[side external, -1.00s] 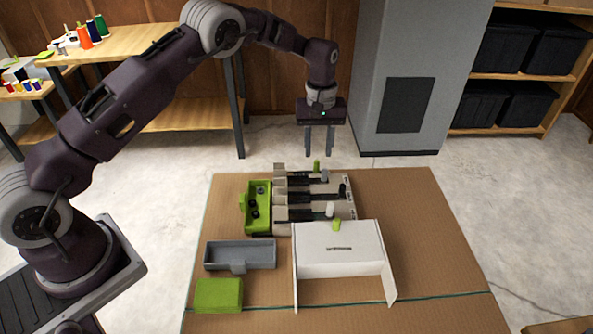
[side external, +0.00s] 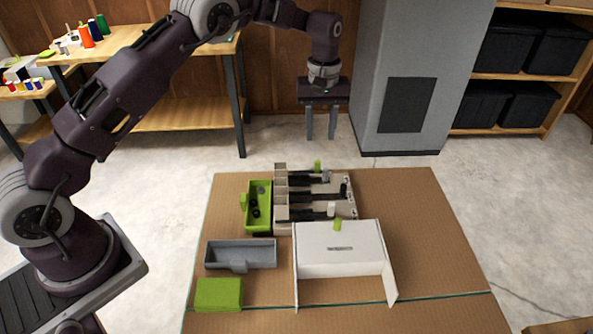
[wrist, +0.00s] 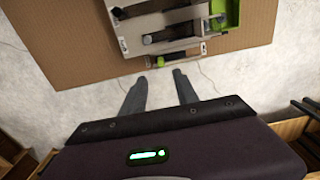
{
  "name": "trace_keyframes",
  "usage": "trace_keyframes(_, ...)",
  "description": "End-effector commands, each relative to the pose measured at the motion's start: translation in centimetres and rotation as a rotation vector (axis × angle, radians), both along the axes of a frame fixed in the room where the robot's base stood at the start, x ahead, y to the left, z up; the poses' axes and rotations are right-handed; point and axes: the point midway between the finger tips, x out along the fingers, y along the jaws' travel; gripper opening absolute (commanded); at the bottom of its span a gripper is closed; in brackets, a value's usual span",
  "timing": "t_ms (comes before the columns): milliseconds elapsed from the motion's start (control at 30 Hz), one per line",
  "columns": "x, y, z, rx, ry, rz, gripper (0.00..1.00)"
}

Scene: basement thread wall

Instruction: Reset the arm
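My gripper (side external: 321,124) hangs in the air above the far side of the cardboard-topped table (side external: 420,235), fingers pointing down. Its two fingers are apart with nothing between them. They also show apart and empty in the wrist view (wrist: 160,84). The arm is raised and bent at the elbow. Below and nearer the camera stands a light rack (side external: 350,208) with dark slots and small green, grey, black and white pegs. It shows at the top of the wrist view (wrist: 170,30).
A green bin (side external: 258,187) with dark round pieces adjoins the rack. A grey tray (side external: 262,253), a green block (side external: 218,294) and a white open box (side external: 340,250) lie nearer. A grey pillar (side external: 425,60) stands right of the gripper; a wooden bench (side external: 185,110) stands behind left.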

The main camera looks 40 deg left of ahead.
Motion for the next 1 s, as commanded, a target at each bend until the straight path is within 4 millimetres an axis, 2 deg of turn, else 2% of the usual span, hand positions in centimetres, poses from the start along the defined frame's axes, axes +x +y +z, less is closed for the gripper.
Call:
trace_keyframes(67,-0.3,0.1,1.5,-0.005,-0.015,-0.01,0.36)
trace_keyframes(167,-2.3,0.3,7.0,-0.018,-0.066,-0.062,0.36)
trace_keyframes(200,-3.9,0.3,9.7,-0.024,-0.095,-0.096,0.36)
trace_keyframes(267,-6.9,0.4,13.7,-0.028,-0.139,-0.158,0.36)
trace_keyframes(300,-9.2,0.4,16.0,-0.029,-0.169,-0.202,0.36)
trace_keyframes(367,-13.1,0.3,19.0,-0.023,-0.218,-0.275,0.36)
trace_keyframes(400,-15.9,0.2,20.6,-0.015,-0.25,-0.328,0.36)
trace_keyframes(467,-20.5,0.1,22.2,0.005,-0.298,-0.409,0.36)
trace_keyframes(533,-25.7,-0.1,22.8,0.038,-0.349,-0.504,0.36)
trace_keyframes(600,-30.4,-0.2,22.4,0.08,-0.393,-0.592,0.36)
trace_keyframes(700,-35.2,-0.2,20.8,0.138,-0.439,-0.689,0.36)
trace_keyframes(833,-38.2,-0.1,19.0,0.185,-0.464,-0.757,0.36)
trace_keyframes(1000,-38.8,0.0,18.5,0.196,-0.466,-0.773,0.36)
